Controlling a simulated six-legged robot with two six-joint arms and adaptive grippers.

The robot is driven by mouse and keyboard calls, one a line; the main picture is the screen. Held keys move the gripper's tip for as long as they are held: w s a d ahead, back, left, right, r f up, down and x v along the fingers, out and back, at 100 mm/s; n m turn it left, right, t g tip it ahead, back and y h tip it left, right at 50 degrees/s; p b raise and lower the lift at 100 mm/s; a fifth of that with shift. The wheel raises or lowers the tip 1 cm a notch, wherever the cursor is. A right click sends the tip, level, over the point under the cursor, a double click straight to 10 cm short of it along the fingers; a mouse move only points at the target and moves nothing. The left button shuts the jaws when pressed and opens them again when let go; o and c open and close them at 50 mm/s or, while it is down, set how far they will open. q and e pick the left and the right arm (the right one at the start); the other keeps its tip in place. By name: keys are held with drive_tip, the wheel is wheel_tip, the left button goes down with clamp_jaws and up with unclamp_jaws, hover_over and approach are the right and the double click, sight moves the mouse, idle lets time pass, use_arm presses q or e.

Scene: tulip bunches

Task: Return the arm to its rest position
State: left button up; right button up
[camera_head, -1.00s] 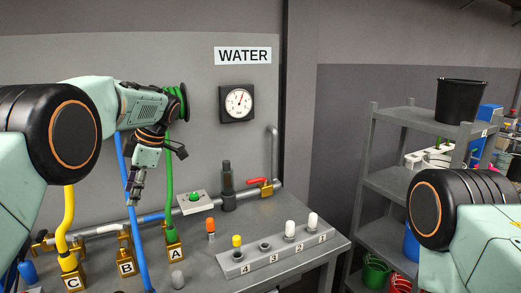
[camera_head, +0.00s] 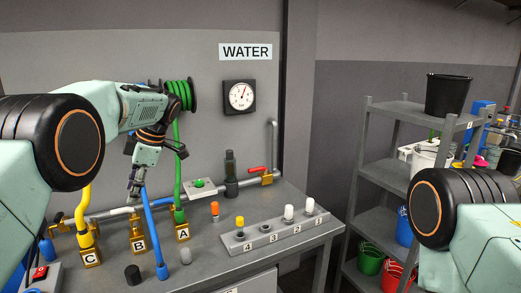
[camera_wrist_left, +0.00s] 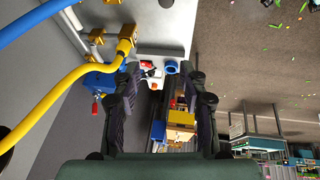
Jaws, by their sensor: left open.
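My left arm comes in from the left in the head view, with its forearm stretched forward and its wrist bent down. My left gripper (camera_head: 132,192) hangs open and empty, appearing in front of the brass fittings and blue hose (camera_head: 153,225). In the left wrist view the two fingers (camera_wrist_left: 160,90) are spread apart with nothing between them. Of my right arm only a rounded joint and pale link show at the right edge of the head view; its gripper is out of view.
The grey bench (camera_head: 215,260) carries brass valves A, B and C, a numbered block (camera_head: 275,232) with caps, and a black cap (camera_head: 132,274). A green hose reel (camera_head: 180,95) and gauge (camera_head: 240,96) are on the wall. Shelving (camera_head: 385,180) stands right. A yellow hose (camera_wrist_left: 75,75) runs near the left wrist.

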use_arm(q)
drive_tip(key=w+d+f+m+t+h, duration=0.1)
drive_tip(key=w+d+f+m+t, duration=0.15)
drive_tip(key=f+m, duration=0.25)
drive_tip(key=w+d+f+m+t+h, duration=0.1)
drive_tip(key=w+d+f+m+t, duration=0.15)
drive_tip(key=f+m, duration=0.25)
drive_tip(key=s+d+f+m+h+b, duration=0.25)
drive_tip(key=s+f+m, duration=0.35)
drive_tip(key=f, duration=0.6)
drive_tip(key=s+d+f+m+h+b, duration=0.1)
drive_tip(key=s+f+m+b, duration=0.25)
drive_tip(key=s+f, duration=0.7)
drive_tip(key=s+f+m+g+b, duration=0.1)
drive_tip(key=s+f+b, duration=0.2)
drive_tip(key=s, duration=0.9)
drive_tip(key=s+f+m+g+b, duration=0.1)
drive_tip(key=s+f+g+b, duration=0.1)
drive_tip(key=s+f, duration=0.6)
drive_tip(key=s+f+m+g+b, duration=0.1)
drive_tip(key=s+f+b, duration=0.3)
drive_tip(key=s, duration=1.2)
drive_tip(key=shift+f+g, duration=0.4)
drive_tip(key=shift+f, duration=0.55)
use_arm(e)
wheel_tip(320, 180, down, 15)
drive_tip(key=shift+d+f, duration=0.15)
drive_tip(key=shift+d, duration=0.05)
